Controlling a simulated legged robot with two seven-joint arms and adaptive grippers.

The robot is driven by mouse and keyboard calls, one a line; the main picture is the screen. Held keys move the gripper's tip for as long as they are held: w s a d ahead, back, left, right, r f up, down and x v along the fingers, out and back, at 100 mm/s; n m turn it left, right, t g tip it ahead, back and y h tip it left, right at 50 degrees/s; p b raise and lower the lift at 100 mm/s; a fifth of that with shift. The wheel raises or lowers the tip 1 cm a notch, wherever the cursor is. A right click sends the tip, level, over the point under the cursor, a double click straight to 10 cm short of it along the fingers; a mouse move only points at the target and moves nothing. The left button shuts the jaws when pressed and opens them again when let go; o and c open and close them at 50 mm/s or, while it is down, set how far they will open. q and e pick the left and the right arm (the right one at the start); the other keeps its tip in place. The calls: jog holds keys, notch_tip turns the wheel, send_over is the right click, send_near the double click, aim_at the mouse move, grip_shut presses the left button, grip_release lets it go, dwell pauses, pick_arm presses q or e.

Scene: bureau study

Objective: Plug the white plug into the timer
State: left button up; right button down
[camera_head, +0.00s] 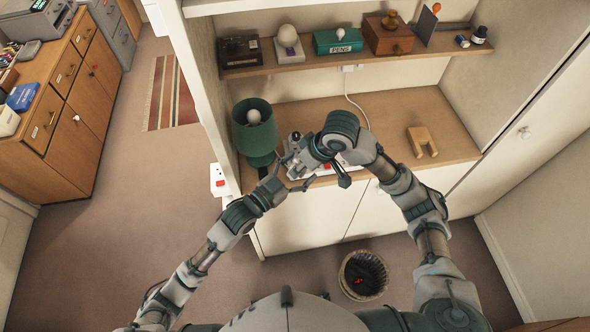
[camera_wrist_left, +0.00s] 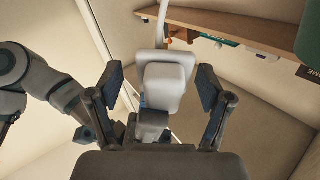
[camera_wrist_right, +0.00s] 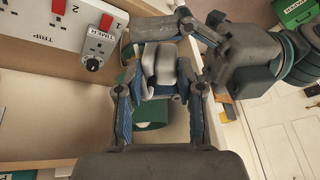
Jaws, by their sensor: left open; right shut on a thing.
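The white plug (camera_wrist_left: 165,88) stands between the open fingers of my left gripper (camera_wrist_left: 160,80) in the left wrist view, with its white cable running up from it. My right gripper (camera_wrist_right: 163,72) is shut on the plug, which also shows between its fingers in the right wrist view (camera_wrist_right: 158,64). The timer (camera_wrist_right: 95,46), a labelled socket with a round knob, is on a white socket strip (camera_wrist_right: 55,30) at the upper left of that view, apart from the plug. In the head view both grippers meet near the lamp, and the plug is largely hidden. The plug's pins cannot be made out.
A green lamp (camera_head: 255,132) stands left of the grippers on the desk (camera_head: 395,115). A shelf (camera_head: 290,56) with several objects is above. A wastebasket (camera_head: 364,275) stands on the floor. The desk's middle right is clear.

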pick_arm(q)
jog(key=c, duration=1.3)
pick_arm(e)
jog(key=shift+a, duration=0.1)
pick_arm(q)
jog(key=shift+c, duration=0.4)
pick_arm(e)
jog(key=c, duration=0.7)
grip_release()
jog(key=shift+o, duration=0.2)
